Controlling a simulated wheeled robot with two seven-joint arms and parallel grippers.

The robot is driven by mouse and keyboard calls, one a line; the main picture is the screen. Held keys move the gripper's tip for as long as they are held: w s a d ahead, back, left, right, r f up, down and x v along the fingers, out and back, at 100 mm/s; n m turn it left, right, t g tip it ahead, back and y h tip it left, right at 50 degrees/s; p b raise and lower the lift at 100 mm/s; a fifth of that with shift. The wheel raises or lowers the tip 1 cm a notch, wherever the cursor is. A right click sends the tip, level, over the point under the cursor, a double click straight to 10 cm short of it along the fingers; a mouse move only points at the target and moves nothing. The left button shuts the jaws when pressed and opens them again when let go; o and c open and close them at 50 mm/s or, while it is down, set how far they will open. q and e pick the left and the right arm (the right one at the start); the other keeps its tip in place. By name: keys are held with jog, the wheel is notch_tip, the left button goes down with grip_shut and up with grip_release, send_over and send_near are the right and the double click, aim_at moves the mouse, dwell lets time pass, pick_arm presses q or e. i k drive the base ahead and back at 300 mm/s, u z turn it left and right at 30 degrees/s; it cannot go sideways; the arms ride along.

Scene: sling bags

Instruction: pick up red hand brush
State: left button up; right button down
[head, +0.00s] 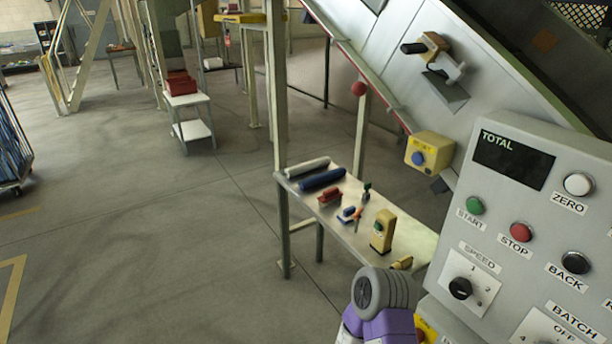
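A small red object (329,196), which looks like the red hand brush, lies on the narrow work table (297,187). It is close to the table's left edge, in front of a dark blue roll. It is small in the view, so its bristles cannot be made out. Neither of my grippers shows. Only a purple and grey part of one of my arms is in view at the bottom, right of centre, apart from the red object in the picture.
The table also holds a blue roll (321,180), a white roll (307,168), a small blue item (346,213) and a yellow device (382,231). A grey control panel (540,220) blocks the right side. Open floor (150,240) lies left of the table.

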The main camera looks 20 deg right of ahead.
aim_at(328, 198)
jog(key=i, duration=3.1)
jog(key=z, duration=2.15)
